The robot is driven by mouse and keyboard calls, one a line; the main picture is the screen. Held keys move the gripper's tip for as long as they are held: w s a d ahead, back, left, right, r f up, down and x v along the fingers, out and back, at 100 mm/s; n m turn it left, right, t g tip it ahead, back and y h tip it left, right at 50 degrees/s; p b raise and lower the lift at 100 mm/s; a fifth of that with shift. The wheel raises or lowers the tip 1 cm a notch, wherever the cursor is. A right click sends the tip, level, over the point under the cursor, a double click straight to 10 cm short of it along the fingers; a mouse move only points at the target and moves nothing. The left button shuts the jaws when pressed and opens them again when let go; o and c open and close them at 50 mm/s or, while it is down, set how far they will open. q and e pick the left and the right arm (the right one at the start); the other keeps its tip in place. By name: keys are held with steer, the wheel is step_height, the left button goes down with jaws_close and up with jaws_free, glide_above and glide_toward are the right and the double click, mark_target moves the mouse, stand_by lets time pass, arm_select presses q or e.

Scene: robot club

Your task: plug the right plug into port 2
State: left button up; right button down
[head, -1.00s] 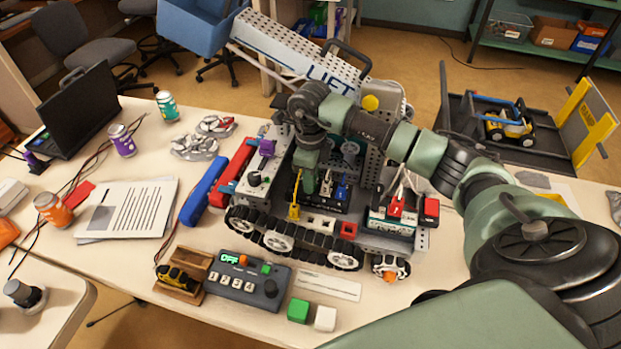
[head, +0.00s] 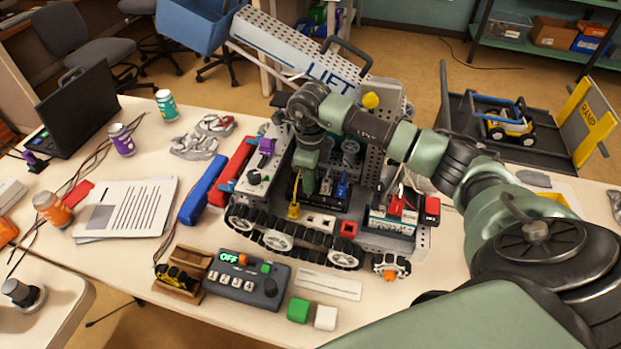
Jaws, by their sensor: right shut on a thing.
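My right gripper (head: 302,194) points down into the middle of the tracked robot (head: 300,240) on the table. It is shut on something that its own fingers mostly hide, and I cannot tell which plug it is. A yellow connector (head: 294,211) shows just below and left of the fingertips. A black block (head: 326,203) lies under and right of the gripper, with a blue plug (head: 342,188) at its right side. Port numbers are too small to read. My left gripper is not in view.
A control box (head: 246,281) with a green OFF display stands in front of the tracked robot. Green (head: 299,310) and white (head: 325,318) cubes are beside it. A battery with red caps (head: 393,220) sits at the robot's right. Blue (head: 203,190) and red bars lie left.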

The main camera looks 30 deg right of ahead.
steer(key=shift+s+f, duration=0.1)
stand_by(0.7)
steer(key=c, duration=1.1)
jaws_free()
steer(key=shift+r+p, duration=1.6)
steer(key=shift+r, duration=1.5)
steer(key=shift+f, duration=0.1)
